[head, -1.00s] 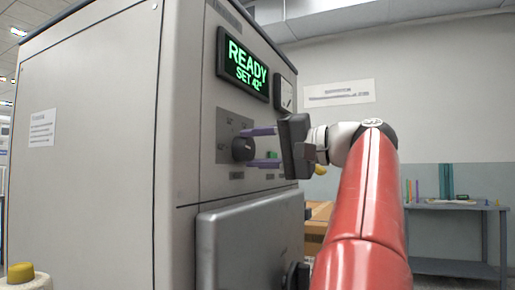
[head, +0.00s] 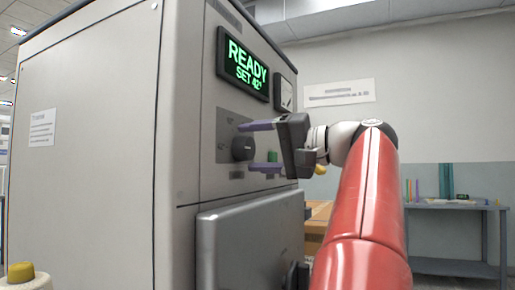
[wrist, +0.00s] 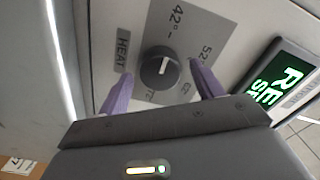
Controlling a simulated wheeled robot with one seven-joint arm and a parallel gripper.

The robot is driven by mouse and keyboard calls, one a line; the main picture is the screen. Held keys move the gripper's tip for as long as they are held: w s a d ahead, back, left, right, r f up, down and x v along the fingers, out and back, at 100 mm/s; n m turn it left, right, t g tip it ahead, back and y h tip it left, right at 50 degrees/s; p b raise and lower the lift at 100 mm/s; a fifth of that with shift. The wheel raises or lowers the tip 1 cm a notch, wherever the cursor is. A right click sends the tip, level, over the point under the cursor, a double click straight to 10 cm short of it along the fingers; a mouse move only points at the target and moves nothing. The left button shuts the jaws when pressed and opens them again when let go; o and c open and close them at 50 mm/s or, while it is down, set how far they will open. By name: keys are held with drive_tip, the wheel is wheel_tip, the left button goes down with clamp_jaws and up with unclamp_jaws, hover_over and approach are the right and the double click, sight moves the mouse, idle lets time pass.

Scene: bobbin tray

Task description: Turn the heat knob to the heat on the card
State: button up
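The dark round heat knob (head: 243,148) sits on a grey dial plate on the machine's front. In the wrist view the knob (wrist: 160,68) has a white line pointing roughly toward the 42° mark (wrist: 176,16); a 52° mark is at its right. My gripper (head: 246,147) is open, with one purple finger above the knob and one below. In the wrist view the fingers stand on either side of the knob with gaps between. The display (head: 243,63) reads READY, SET 42°. A paper (head: 42,128) on the machine's side is too small to read.
A green button (head: 272,157) lies near the lower finger. A large grey cover (head: 250,240) juts out below the dial plate. A table (head: 455,206) stands at the far right.

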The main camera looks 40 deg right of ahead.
drive_tip(key=v, duration=0.8)
drive_tip(key=shift+p, duration=0.45)
idle(0.3)
